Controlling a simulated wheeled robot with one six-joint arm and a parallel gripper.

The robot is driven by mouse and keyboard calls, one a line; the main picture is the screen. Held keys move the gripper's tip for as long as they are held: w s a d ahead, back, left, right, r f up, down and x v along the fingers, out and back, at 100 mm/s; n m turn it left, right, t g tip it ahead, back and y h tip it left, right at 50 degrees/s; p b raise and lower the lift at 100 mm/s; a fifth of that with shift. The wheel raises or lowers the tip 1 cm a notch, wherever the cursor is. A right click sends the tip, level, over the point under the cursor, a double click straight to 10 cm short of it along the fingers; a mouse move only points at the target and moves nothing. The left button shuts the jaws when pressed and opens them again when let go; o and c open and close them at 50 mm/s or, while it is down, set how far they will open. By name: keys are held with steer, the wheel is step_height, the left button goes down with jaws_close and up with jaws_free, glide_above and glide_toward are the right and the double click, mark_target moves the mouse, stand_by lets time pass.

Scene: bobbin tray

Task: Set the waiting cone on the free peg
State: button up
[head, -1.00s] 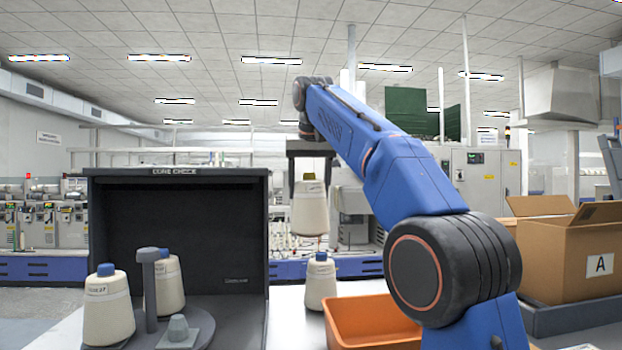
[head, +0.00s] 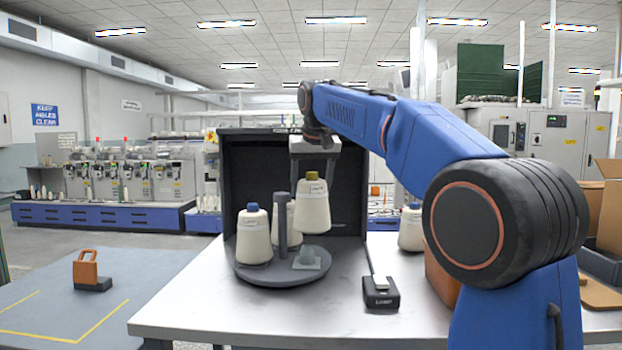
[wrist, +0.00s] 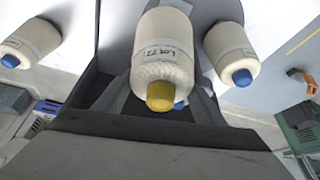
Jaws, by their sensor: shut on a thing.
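My gripper (head: 314,170) is shut on a cream cone with a yellow tip (head: 313,210), held upright above the round grey tray (head: 262,276). The held cone also shows in the wrist view (wrist: 163,60), with a printed label.
The grey post (head: 281,215) rises from the tray's middle. A dark open cabinet (head: 344,190) stands behind. A small black device (head: 380,292) lies right of the tray. Another blue-tipped cone (head: 410,232) and an orange bin (head: 438,280) are partly hidden by my arm. The front left tabletop is clear.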

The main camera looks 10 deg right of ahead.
steer(key=shift+s+a+f, duration=0.1)
steer(key=shift+a+f, duration=0.1)
steer(key=shift+a, duration=0.45)
steer(key=shift+a+f, duration=0.15)
steer(key=shift+f, duration=4.1)
stand_by(0.3)
steer(key=o, duration=1.8)
glide_toward(309, 183)
steer(key=x, duration=0.5)
steer(key=shift+s+r, duration=0.15)
steer(key=shift+r, duration=0.2)
